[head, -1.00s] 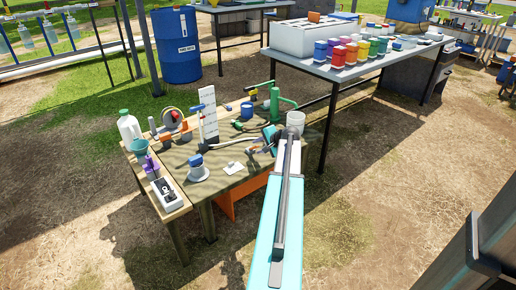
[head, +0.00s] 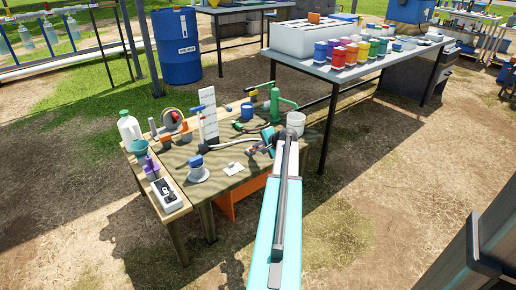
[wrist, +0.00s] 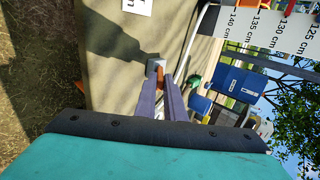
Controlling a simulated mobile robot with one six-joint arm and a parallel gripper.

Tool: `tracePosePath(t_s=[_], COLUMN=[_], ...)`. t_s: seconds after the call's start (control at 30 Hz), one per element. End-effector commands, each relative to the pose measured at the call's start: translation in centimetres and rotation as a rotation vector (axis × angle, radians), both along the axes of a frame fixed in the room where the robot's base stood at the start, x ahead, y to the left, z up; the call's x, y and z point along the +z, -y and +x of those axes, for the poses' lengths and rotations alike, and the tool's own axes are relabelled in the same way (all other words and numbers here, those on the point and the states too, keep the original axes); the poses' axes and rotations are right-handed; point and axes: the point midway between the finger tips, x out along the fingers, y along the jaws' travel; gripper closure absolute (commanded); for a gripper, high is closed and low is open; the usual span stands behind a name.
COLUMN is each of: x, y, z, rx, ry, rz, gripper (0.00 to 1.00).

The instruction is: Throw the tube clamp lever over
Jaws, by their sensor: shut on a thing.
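In the head view my gripper (head: 255,148) is low over the right part of the work table, beside the dark hose (head: 230,142). My arm and wrist partly cover it. In the wrist view my gripper (wrist: 166,82) has its two grey-purple fingers close together on a small orange piece (wrist: 161,76), which looks like the tube clamp lever. A grey block sits at its far end. The fingers hide most of the piece, so its exact lever angle and the clamp body cannot be made out.
The table (head: 223,184) also holds a white scale board (head: 208,100), a blue-topped device on a white base (head: 198,170), a green hand pump (head: 276,103) and a white bucket (head: 296,122). A white card (head: 233,167) lies near the front. A grey table (head: 350,73) stands behind.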

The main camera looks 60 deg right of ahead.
Motion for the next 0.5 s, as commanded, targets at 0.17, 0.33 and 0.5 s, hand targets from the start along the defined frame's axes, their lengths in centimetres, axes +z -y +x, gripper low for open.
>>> tracePosePath(t_s=[0.17,0.33,0.5], x=[0.5,1.0,1.3], y=[0.1,0.3,0.4], z=[0.3,0.9,1.4], rx=[0.002,0.003,0.002], ry=[-0.015,-0.039,-0.065], rz=[0.006,0.014,0.024], gripper=[1.00,1.00,1.00])
